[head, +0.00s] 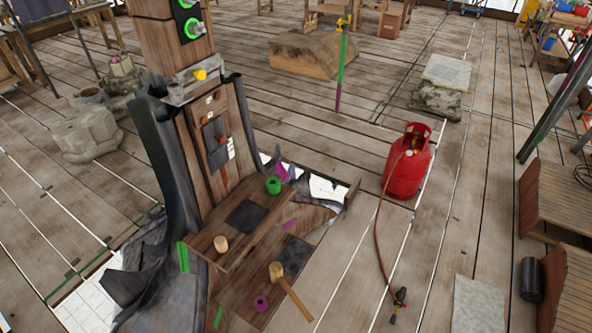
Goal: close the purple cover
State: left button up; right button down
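Several small purple parts show around the wooden spire in the head view, and I cannot tell which one is the cover. A purple ring-shaped piece (261,303) sits on the lower wooden board near the mallet. A flat purple piece (289,224) lies by the edge of the upper board. Another purple piece (282,172) is behind the green ring, near torn dark sheet. The wooden spire (228,150) stands upright with dark sheet folded around its left side. Neither of my grippers is in view.
A mallet (289,288), a green ring (273,185) and a wooden cylinder (221,244) rest on the stepped boards. A red gas bottle (405,165) with a hose and torch (399,300) stands to the right. The plank floor between is mostly clear.

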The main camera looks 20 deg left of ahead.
aim_at(279, 170)
jog(key=u, duration=0.2)
jog(key=i, duration=0.65)
jog(key=u, duration=1)
jog(key=i, duration=0.45)
jog(key=u, duration=0.45)
